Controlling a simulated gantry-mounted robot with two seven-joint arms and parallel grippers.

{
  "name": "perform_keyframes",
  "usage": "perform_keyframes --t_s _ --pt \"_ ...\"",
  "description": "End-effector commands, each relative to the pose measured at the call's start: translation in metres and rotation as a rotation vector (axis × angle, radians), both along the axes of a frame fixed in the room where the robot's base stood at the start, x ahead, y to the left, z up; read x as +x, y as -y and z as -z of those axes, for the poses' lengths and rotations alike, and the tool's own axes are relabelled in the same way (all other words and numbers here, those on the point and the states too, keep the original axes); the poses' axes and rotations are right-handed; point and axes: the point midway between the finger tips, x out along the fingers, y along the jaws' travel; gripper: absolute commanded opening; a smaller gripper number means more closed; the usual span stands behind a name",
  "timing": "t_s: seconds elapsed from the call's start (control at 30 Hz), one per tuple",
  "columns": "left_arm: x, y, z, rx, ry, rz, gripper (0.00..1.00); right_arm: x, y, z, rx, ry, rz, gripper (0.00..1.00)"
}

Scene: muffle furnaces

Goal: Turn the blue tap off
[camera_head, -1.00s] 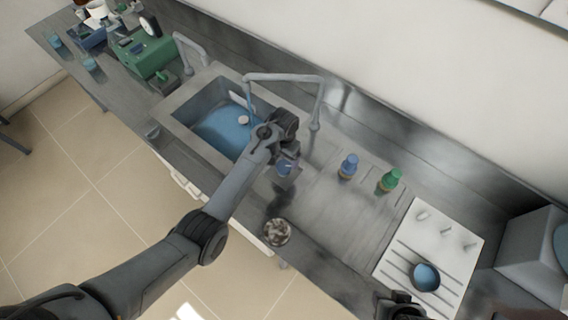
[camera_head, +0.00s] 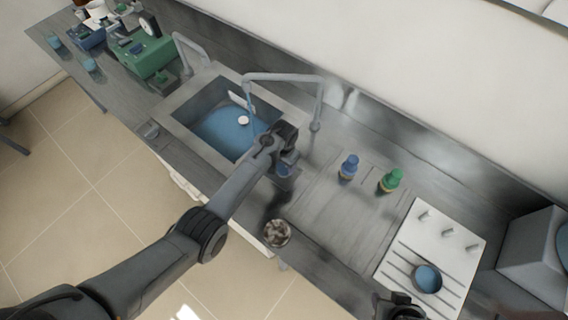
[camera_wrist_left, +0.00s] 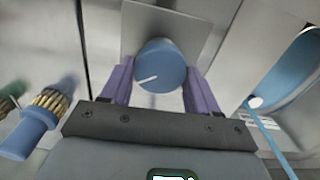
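A blue round knob (camera_wrist_left: 160,66) with a white pointer line sits on a grey plate (camera_wrist_left: 183,24) in the left wrist view. My left gripper (camera_wrist_left: 160,88) has its purple fingers apart, one on each side of this knob. I cannot tell whether they press on it. In the head view my left gripper (camera_head: 286,164) is at the sink's near right corner, by the blue knob (camera_head: 284,171). The arched faucet (camera_head: 285,77) has a blue stream (camera_head: 249,99) under its spout. My right gripper (camera_head: 400,306) is partly visible at the bottom edge, its fingers unclear.
The sink (camera_head: 187,104) holds blue water. A blue-topped brass fitting (camera_head: 349,166) and a green-topped one (camera_head: 390,180) stand right of the faucet; the blue one also shows in the wrist view (camera_wrist_left: 36,127). A small bowl (camera_head: 277,233) is near the counter's front edge.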

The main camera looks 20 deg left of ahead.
Motion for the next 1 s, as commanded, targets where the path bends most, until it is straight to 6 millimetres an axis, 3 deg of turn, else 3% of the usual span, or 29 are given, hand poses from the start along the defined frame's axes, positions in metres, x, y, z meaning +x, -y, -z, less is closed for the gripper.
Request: perform_keyframes --t_s 0.03,0.17,0.57,1.0 --pt "0.000 0.000 0.000 0.000 0.000 0.000 0.49 0.000 0.000 0.000 -0.001 0.000 -0.001 0.43" --pt "0.000 0.000 0.000 0.000 0.000 -0.001 0.30 0.000 0.001 0.000 -0.005 0.000 -0.004 0.43" --pt "0.000 0.000 -0.002 0.000 0.000 0.087 0.30 0.000 0.002 -0.006 -0.010 -0.001 -0.006 0.43" --pt "0.000 0.000 -0.001 0.001 -0.001 0.409 0.30 0.000 0.001 -0.020 -0.002 -0.001 -0.002 0.43"
